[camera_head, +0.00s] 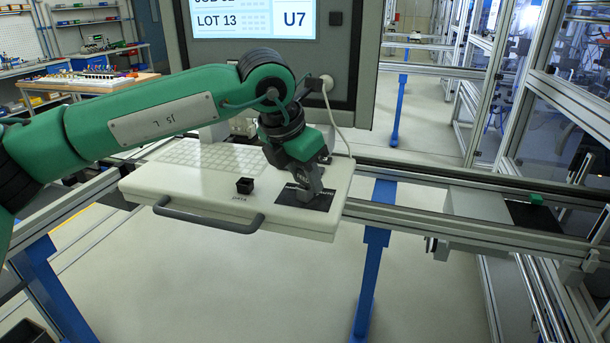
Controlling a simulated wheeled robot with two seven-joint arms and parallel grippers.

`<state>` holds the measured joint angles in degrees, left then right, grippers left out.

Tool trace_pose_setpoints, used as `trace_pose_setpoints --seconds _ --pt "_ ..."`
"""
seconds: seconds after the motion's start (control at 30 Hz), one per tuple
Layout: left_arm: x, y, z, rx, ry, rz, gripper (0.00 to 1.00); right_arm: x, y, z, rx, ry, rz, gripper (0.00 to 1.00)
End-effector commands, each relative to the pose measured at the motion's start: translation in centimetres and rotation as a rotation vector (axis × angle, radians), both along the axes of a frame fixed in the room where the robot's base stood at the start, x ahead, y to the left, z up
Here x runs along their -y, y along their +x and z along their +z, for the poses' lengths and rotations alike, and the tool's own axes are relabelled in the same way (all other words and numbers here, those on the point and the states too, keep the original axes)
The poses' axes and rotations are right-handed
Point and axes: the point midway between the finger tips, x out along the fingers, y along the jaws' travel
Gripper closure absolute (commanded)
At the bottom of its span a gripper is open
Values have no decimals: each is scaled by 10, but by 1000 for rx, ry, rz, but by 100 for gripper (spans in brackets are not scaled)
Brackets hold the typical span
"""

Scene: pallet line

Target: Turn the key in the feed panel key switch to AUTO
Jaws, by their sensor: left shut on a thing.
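My left gripper (308,191) points down at a dark plate (318,204) on the right part of a white console shelf (205,190). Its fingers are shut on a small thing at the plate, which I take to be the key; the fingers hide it. The key switch is also hidden behind the fingers, and its position marks are too small to read. My right gripper is not in view.
A pale keyboard (215,155) lies at the back of the shelf, and a grey handle (208,218) runs along its front. A screen (255,18) stands behind, with a white cable (335,120) hanging to the right. Metal rails (410,217) run right.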

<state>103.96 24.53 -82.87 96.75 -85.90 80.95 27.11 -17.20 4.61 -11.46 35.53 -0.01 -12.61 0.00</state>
Motion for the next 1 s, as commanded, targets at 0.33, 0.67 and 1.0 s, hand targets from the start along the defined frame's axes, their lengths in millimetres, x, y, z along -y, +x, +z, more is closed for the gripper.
trace_pose_setpoints --seconds 0.33,0.67,1.0 --pt "0 -1 -1 -3 2 -256 52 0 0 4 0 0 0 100" --pt "0 0 -1 -1 2 -253 29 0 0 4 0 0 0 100" --pt "0 0 -1 -1 1 -252 21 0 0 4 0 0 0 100"
